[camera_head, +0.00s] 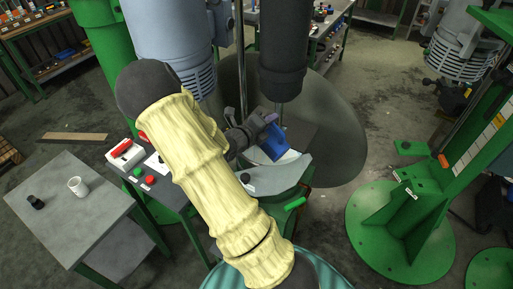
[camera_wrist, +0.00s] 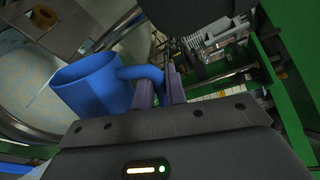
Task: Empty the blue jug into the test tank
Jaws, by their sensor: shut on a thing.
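The blue jug (camera_head: 274,143) is held over the test tank (camera_head: 262,183), a round vessel under the mixer shaft. The jug looks tilted in the head view. In the wrist view, the jug (camera_wrist: 97,92) shows its open rim and its handle. My gripper (camera_wrist: 162,88) is shut on the jug's handle; it also shows in the head view (camera_head: 266,122). Behind the jug, the tank's pale curved rim (camera_wrist: 22,132) and light interior fill the left of the wrist view. I see no stream of liquid, and cannot tell what is inside the jug.
A dark mixer column (camera_head: 283,50) with a thin shaft hangs close beside the jug. A control box with red and green buttons (camera_head: 144,172) stands left of the tank. A grey table (camera_head: 75,215) holds a white cup (camera_head: 78,187) and a small black object. Green machine stands (camera_head: 405,225) are at right.

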